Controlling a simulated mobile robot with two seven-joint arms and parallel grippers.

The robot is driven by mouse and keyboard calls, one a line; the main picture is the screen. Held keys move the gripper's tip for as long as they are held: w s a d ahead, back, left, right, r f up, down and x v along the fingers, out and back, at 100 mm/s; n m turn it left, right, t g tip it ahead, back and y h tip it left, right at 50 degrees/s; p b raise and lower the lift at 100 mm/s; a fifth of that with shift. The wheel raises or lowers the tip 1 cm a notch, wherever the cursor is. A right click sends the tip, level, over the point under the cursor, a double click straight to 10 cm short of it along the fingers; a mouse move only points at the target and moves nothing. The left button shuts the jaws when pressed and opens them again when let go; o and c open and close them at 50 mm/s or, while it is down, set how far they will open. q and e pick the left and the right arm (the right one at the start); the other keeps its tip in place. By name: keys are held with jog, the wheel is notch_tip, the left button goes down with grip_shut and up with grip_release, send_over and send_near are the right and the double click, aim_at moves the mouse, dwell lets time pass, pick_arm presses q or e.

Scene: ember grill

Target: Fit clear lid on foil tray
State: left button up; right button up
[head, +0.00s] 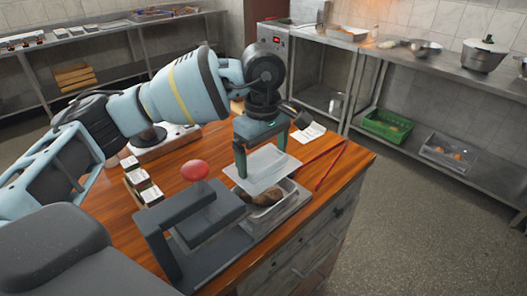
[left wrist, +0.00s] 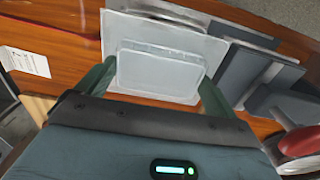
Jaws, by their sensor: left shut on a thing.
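A clear, pale lid (head: 264,166) is held by my left gripper (head: 262,160), whose green fingers grip it at opposite edges. In the left wrist view the lid (left wrist: 160,72) lies between the two fingers (left wrist: 155,92). The foil tray (head: 294,203) stands on the wooden counter below and slightly to the right of the lid, with brown food (head: 265,197) in it. The lid is over the tray's far part; the head view suggests a gap, but its size is hard to tell. In the left wrist view the lid hides most of the tray. My right gripper is not in view.
A dark grey framed device (head: 190,222) stands close to the tray's left side. A red round object (head: 195,170), small boxes (head: 145,186), red sticks (head: 330,166) and a paper slip (head: 308,133) are on the counter (head: 222,145). The counter's edge is close to the tray's right.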

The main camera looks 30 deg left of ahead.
pick_arm(q)
jog(key=shift+f+b, duration=0.9)
jog(key=shift+f, duration=2.5)
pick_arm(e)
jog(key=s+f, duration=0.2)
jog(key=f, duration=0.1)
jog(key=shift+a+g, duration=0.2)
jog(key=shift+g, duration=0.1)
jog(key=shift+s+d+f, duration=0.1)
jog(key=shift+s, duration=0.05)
pick_arm(q)
jog(key=o, duration=0.6)
